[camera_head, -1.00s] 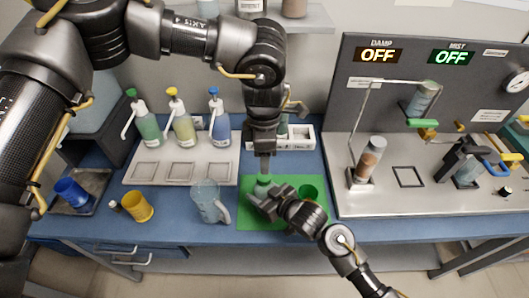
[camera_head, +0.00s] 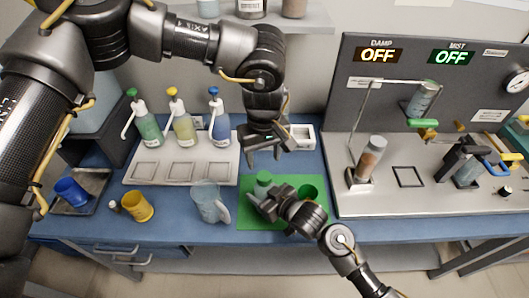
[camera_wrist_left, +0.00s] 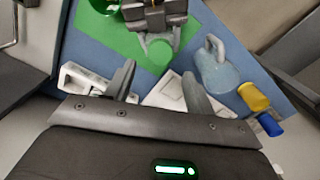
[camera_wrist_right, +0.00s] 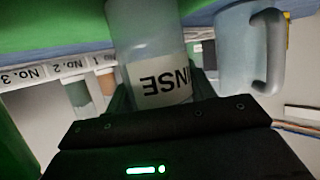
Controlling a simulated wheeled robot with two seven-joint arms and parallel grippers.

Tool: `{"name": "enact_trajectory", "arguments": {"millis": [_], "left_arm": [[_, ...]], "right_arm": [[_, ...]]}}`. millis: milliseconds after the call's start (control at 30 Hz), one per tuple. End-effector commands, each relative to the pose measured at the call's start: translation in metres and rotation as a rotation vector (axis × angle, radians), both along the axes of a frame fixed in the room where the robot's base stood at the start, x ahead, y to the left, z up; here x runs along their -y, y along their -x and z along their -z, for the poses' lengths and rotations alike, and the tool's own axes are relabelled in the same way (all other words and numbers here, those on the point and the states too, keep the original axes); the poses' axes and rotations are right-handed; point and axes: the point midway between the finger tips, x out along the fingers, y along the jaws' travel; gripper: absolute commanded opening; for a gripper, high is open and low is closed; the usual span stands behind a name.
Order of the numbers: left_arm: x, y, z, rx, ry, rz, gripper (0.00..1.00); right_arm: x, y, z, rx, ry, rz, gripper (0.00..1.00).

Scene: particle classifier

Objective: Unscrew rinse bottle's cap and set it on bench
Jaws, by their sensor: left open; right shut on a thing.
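The rinse bottle (camera_head: 263,180) stands upright on the green mat (camera_head: 247,215), a pale green shape in the head view. Its label, partly readable as "NSE", shows upside down in the right wrist view (camera_wrist_right: 160,85). My right gripper (camera_head: 264,202) is shut on the bottle's body from the front right. My left gripper (camera_head: 264,157) is open and empty above the bottle, pointing down and clear of it. In the left wrist view the bottle's rounded top (camera_wrist_left: 158,49) lies beyond the open fingers. I cannot tell whether a cap sits on it.
A green cup (camera_head: 308,192) stands right of my right gripper on the mat. A clear jug (camera_head: 207,203) stands left of the mat. A white rack (camera_head: 301,137) and a tray with several spray bottles (camera_head: 183,130) are behind. The DAMP/MIST station (camera_head: 435,200) is at right.

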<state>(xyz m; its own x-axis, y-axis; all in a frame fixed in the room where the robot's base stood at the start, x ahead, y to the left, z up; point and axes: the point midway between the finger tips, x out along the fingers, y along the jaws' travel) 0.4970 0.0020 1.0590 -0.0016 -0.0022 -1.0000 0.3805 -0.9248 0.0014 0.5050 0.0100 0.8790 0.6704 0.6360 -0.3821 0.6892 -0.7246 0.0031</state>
Motion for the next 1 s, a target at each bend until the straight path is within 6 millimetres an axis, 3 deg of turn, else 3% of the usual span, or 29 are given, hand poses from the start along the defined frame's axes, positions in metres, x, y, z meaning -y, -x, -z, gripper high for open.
{"name": "enact_trajectory", "arguments": {"millis": [400,600,867,1000], "left_arm": [[0.0,0.001,0.06,-0.003,0.0,-0.002,0.54],[0.0,0.0,0.071,0.0,-0.001,-0.003,0.54],[0.0,0.0,0.072,0.0,0.0,-0.002,0.54],[0.0,0.0,0.072,0.0,0.0,-0.002,0.36]], "right_arm": [[0.0,0.001,0.002,-0.004,0.003,-0.001,0.0],[0.0,0.001,0.002,-0.004,0.003,-0.001,0.0],[0.0,0.001,0.002,-0.004,0.003,-0.001,0.0],[0.0,0.001,0.002,-0.004,0.003,-0.001,0.0]]}}
